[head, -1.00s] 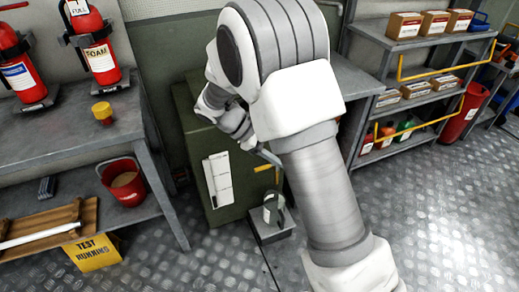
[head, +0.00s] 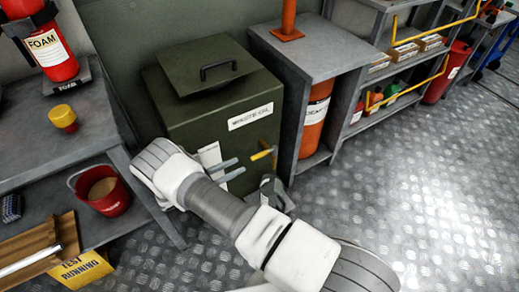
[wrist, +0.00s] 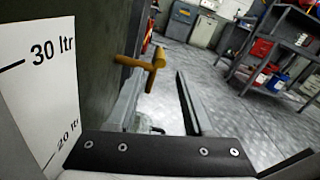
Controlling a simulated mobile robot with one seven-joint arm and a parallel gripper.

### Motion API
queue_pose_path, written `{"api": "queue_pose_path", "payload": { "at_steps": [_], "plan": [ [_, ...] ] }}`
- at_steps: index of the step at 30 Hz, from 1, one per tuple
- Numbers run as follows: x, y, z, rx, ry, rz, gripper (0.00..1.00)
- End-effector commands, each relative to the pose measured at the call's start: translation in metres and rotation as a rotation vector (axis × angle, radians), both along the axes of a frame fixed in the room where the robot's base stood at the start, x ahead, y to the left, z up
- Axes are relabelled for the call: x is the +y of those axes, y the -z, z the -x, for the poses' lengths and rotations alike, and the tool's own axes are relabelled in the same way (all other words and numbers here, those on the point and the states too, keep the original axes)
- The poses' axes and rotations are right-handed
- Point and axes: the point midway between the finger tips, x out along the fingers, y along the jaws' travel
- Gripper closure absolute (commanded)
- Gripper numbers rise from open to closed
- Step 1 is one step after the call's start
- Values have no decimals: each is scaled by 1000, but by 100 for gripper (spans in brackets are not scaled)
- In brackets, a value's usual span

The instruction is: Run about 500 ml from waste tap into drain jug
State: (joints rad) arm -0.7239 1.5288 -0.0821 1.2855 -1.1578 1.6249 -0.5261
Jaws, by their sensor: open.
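The dark green waste oil tank (head: 185,95) stands against the wall with a lidded top and a white label. Its yellow tap handle (head: 262,154) sticks out low on the front. It also shows in the wrist view (wrist: 150,63), beyond my fingertips. My gripper (head: 229,168) is open and empty, just left of the tap in the head view and apart from it as far as I can tell. The drain jug (head: 270,190) is below the tap, largely hidden by my arm; its fill level cannot be seen.
A white level scale (wrist: 40,75), marked 30 and 20 ltr, is close at the left of the wrist view. A grey bench (head: 315,50) stands right of the tank, with an orange drum (head: 313,115) under it. A red bucket (head: 110,195) sits on the left shelf. Floor at right is clear.

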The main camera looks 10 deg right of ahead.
Motion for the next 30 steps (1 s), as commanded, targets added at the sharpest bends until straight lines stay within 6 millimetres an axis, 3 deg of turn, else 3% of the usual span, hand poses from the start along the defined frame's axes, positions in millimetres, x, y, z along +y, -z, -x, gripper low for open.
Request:
{"api": "queue_pose_path", "payload": {
  "at_steps": [5, 19, 24, 30],
  "plan": [
    [-14, 2, -4, 2, -1, 7, 48],
    [-97, 2, -30, 2, 1, 4, 48],
    [-111, 2, -35, 3, 0, 3, 48],
    [-114, 1, -36, 2, -1, 3, 48]
  ]
}}
